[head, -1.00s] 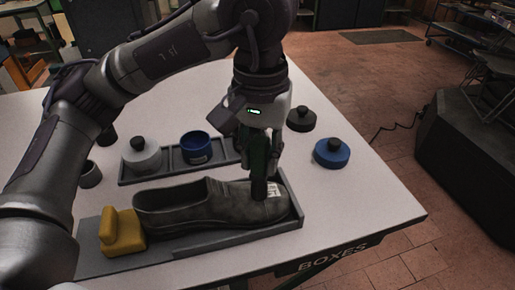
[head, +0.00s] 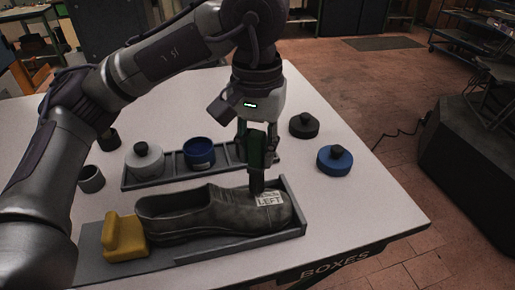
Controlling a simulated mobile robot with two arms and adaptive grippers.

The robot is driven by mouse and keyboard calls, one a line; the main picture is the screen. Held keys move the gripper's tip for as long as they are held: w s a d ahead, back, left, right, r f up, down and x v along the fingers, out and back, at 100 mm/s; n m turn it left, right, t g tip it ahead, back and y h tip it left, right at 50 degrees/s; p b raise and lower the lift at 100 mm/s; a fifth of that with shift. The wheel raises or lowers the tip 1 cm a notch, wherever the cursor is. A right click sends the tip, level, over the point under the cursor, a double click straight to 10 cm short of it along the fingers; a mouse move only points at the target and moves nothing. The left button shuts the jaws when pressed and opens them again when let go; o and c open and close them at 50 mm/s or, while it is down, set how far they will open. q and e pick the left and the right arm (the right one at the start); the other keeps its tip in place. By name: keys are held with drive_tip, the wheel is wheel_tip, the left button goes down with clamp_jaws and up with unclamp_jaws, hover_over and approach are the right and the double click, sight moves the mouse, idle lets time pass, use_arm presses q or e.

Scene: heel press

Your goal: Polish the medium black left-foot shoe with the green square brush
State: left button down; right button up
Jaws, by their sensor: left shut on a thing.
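The dark shoe (head: 200,216) lies on its side-to-side length in a grey holder (head: 240,247), toe to the right. A white label on its toe end reads "LEFT", with a smaller line above it that I cannot read fully. My left gripper (head: 257,150) is above the toe end, shut on the green brush (head: 257,148). The brush stands upright and its dark lower end meets or nearly meets the shoe's top beside the label. I cannot tell if they touch. My right gripper is not in view.
A yellow block (head: 125,240) sits at the shoe's heel. Behind the shoe, a grey tray (head: 173,172) holds a grey lidded pot (head: 145,158) and a blue cup (head: 199,152). A black knobbed pot (head: 304,125) and a blue one (head: 335,158) stand right. The table's right front is clear.

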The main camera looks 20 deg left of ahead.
use_arm(q)
drive_tip(key=shift+r, duration=0.1)
drive_tip(key=shift+r+p, duration=2.95)
drive_tip(key=shift+r, duration=0.55)
drive_tip(key=shift+f, duration=0.25)
wheel_tip(320, 180, down, 6)
drive_tip(key=s+b, duration=0.2)
drive_tip(key=b, duration=0.3)
drive_tip(key=shift+r+b, duration=0.15)
drive_tip(key=shift+b, duration=0.2)
drive_tip(key=shift+f+b, duration=0.35)
drive_tip(key=shift+f, duration=0.05)
drive_tip(key=shift+w+a, duration=0.1)
drive_tip(key=shift+a, duration=0.05)
